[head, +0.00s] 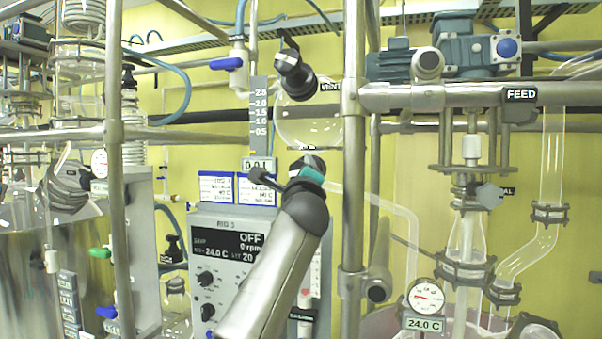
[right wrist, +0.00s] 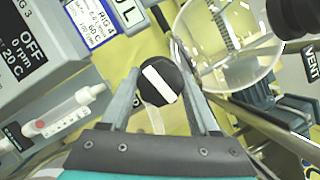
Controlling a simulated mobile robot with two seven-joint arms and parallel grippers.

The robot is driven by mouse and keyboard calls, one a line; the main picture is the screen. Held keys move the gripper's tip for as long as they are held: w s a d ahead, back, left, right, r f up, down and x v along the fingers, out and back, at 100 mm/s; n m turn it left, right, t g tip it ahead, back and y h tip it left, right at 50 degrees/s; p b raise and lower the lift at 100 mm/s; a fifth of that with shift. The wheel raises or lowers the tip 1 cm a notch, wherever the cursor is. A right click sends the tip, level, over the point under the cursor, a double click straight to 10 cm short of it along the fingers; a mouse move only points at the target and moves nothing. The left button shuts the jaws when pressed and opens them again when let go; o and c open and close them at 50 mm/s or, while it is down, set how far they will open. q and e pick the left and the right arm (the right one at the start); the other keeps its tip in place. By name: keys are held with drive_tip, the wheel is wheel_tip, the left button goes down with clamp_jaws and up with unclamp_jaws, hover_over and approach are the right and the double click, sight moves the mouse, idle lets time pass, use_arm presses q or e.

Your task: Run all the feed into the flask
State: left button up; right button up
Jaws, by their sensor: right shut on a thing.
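The round glass feed vessel (head: 312,128) hangs in the middle of the head view. It looks empty, and the plate beside it (head: 258,165) reads 0.0 L. A dark valve knob (head: 308,162) sits just below it. My right gripper (head: 306,178) comes up from below and is at this knob. In the right wrist view the black knob with a white stripe (right wrist: 160,80) lies between the fingers of my right gripper (right wrist: 162,95), which is shut on it. Clear tubing (head: 385,200) runs from there to the right. The flask below is mostly hidden. My left gripper is not in view.
A black vent valve (head: 292,70) sits above the vessel. A vertical steel post (head: 353,180) stands right of my gripper. The control box (head: 225,265) behind my arm shows OFF and 0 rpm. Glass pipework and a gauge (head: 426,297) stand at the right.

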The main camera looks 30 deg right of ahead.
drive_tip(key=shift+m, duration=0.8)
drive_tip(key=shift+h, duration=0.3)
drive_tip(key=o, duration=1.4)
